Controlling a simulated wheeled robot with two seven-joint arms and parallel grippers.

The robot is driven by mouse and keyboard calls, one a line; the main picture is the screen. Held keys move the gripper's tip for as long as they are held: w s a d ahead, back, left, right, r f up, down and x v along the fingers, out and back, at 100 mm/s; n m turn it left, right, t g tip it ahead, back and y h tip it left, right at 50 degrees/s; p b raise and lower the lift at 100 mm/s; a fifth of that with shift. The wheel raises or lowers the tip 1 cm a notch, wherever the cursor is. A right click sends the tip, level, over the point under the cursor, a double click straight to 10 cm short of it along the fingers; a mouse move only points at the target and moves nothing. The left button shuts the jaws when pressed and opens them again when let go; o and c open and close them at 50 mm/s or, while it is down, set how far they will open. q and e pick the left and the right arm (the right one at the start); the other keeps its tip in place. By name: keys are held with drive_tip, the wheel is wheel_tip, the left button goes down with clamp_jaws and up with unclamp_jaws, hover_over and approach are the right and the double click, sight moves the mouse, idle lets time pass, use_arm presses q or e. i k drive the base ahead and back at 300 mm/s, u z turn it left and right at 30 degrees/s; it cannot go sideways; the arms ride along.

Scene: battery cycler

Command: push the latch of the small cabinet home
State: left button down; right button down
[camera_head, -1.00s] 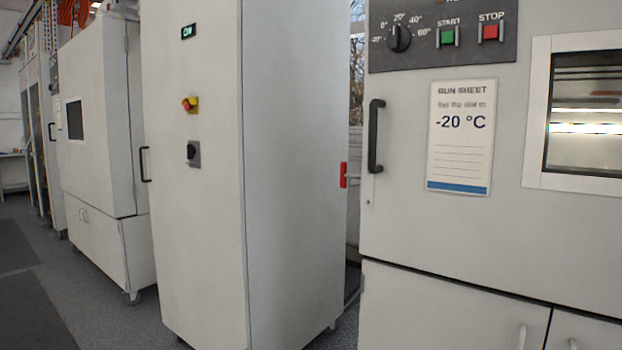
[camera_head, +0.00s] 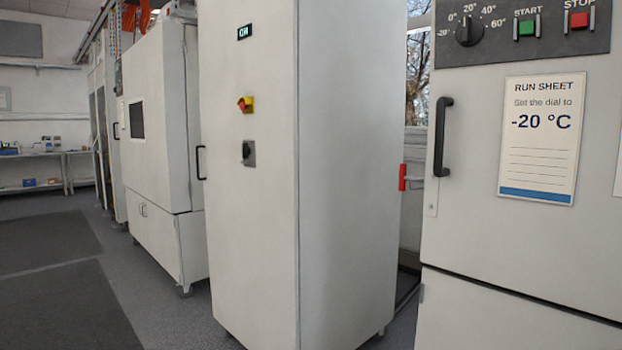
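Neither of my grippers shows in the head view. No cabinet here is clearly marked as the small one, and I cannot make out a latch for certain. A tall grey cabinet (camera_head: 248,215) stands in the middle, with a red-and-yellow switch (camera_head: 246,104) and a dark rotary knob (camera_head: 248,153) on its front. A small red part (camera_head: 402,177) shows at its right rear edge; I cannot tell what it belongs to. At right, a test chamber (camera_head: 480,230) has a black door handle (camera_head: 441,137), a dial (camera_head: 469,31) and a run sheet reading -20 °C (camera_head: 541,140).
Another chamber (camera_head: 160,75) on casters stands left of the tall cabinet, with a black handle (camera_head: 200,163). Shelves (camera_head: 35,187) line the far left wall. The floor (camera_head: 168,315) at left is open, with dark mats (camera_head: 70,315). A narrow gap separates the tall cabinet and right chamber.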

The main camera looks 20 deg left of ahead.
sight(403, 176)
drive_tip(key=z, duration=0.2)
drive_tip(key=i, duration=1.3)
drive_tip(key=z, duration=0.55)
